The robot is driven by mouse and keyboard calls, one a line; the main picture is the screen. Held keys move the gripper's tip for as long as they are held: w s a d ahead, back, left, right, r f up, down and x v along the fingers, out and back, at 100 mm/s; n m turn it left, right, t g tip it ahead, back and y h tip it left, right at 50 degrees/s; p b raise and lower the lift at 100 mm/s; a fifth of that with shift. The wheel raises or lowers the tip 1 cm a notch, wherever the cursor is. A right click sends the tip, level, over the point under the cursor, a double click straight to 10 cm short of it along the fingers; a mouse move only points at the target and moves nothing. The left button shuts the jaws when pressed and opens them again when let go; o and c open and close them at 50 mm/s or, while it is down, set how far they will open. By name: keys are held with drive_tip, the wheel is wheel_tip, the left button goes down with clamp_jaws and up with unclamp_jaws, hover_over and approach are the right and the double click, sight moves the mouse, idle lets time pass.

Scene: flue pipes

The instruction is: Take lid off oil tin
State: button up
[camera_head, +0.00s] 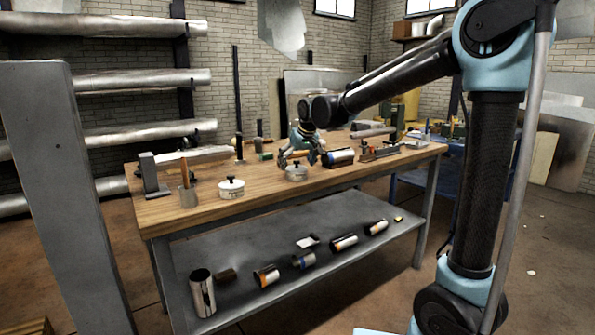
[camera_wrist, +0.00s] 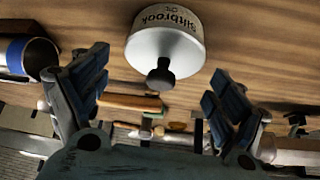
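The oil tin (camera_head: 297,173) is a short white tin with a black-knobbed lid, standing on the wooden bench. In the wrist view the tin's wall (camera_wrist: 168,20) carries upside-down lettering, apparently "Siltbrook" with a second word. Its lid (camera_wrist: 186,50) is on, with the black knob (camera_wrist: 160,76) pointing toward my gripper. My gripper (camera_head: 299,152) is just above the tin. In the wrist view my gripper (camera_wrist: 158,84) is open, its fingers wide apart on either side of the knob, touching nothing that I can see.
A similar white lidded tin (camera_head: 231,188) stands to the left. A pipe piece with a blue band (camera_head: 340,157) lies close on the right; it also shows in the wrist view (camera_wrist: 22,56). The lower shelf (camera_head: 225,252) holds several pipe pieces. Bare wood lies between the tins.

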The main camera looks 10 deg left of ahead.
drive_tip(key=c, duration=0.6)
